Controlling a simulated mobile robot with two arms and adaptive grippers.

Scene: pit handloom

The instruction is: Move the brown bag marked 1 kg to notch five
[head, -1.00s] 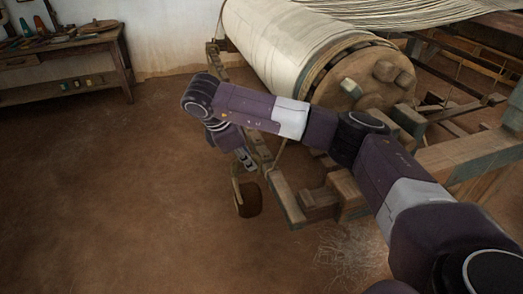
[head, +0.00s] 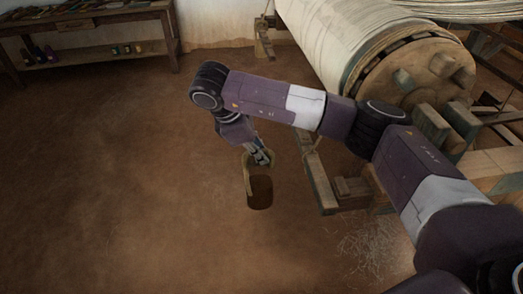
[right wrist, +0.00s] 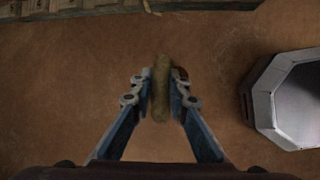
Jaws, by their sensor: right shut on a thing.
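The brown bag (head: 260,192) hangs in the air by a tan loop in the head view, left of a wooden bar. My right gripper (head: 262,158) is shut on the loop at the bag's top. The right wrist view shows the tan loop (right wrist: 160,88) as a thick upright strip between the two fingers of the right gripper (right wrist: 160,95). The 1 kg mark is not readable. The wooden bar (head: 318,175) stands right of the bag, apart from it. I cannot make out notches on it; my arm covers part of it. My left gripper is not in view.
The large cloth roll (head: 350,40) with its round wooden end (head: 415,80) fills the upper right. A wooden bench (head: 110,20) with small items on its shelf stands at the upper left. Pale loose threads (head: 370,245) lie on the floor. Bare earth floor is free at left.

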